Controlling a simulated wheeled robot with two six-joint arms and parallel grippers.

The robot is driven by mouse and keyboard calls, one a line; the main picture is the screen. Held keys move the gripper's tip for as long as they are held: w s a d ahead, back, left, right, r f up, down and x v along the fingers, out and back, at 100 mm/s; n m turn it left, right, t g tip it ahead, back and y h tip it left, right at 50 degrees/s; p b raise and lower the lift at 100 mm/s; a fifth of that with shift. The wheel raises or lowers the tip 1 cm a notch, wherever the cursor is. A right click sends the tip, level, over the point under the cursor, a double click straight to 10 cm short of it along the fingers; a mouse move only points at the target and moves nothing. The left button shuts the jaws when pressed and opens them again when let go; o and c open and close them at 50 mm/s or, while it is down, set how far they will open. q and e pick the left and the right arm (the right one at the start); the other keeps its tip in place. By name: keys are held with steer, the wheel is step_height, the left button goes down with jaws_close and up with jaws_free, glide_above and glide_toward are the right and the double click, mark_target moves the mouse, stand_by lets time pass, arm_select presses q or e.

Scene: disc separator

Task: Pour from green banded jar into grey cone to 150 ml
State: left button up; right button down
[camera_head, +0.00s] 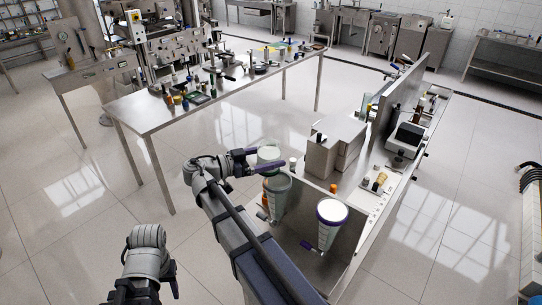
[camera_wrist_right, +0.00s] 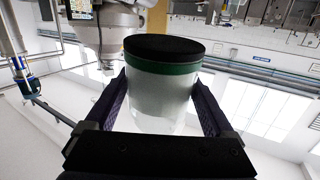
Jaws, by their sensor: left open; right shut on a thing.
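My right gripper (camera_head: 258,163) is shut on the green banded jar (camera_head: 269,153). In the right wrist view the jar (camera_wrist_right: 163,95) sits between both fingers (camera_wrist_right: 160,112). It has a dark end, a green band below that and a pale, translucent body. I cannot tell its tilt or its fill level. The grey cone (camera_head: 279,198) stands just below the jar in the head view, its wide rim up, partly behind my right arm. I cannot read its level. My left gripper (camera_head: 140,292) is open at the bottom left, away from both, with its fingers hard to make out.
A pale cone with a purple rim (camera_head: 331,214) stands right of the grey cone. An orange object (camera_head: 265,194) is close by the grey cone. A metal box (camera_head: 334,145) stands behind. A long metal table (camera_head: 150,112) is at the left, with open floor between.

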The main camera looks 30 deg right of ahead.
steer(key=shift+a+f+y+p, duration=0.15)
steer(key=shift+f+y+p, duration=0.3)
steer(key=shift+y+p, duration=0.35)
steer(key=shift+a+f+y+p, duration=0.3)
steer(key=shift+f+p, duration=0.1)
steer(key=shift+p, duration=0.15)
steer(key=shift+f, duration=0.25)
steer(key=shift+w+y, duration=0.1)
steer(key=shift+y, duration=0.2)
steer(key=shift+a+f, duration=0.1)
steer(key=shift+f, duration=0.1)
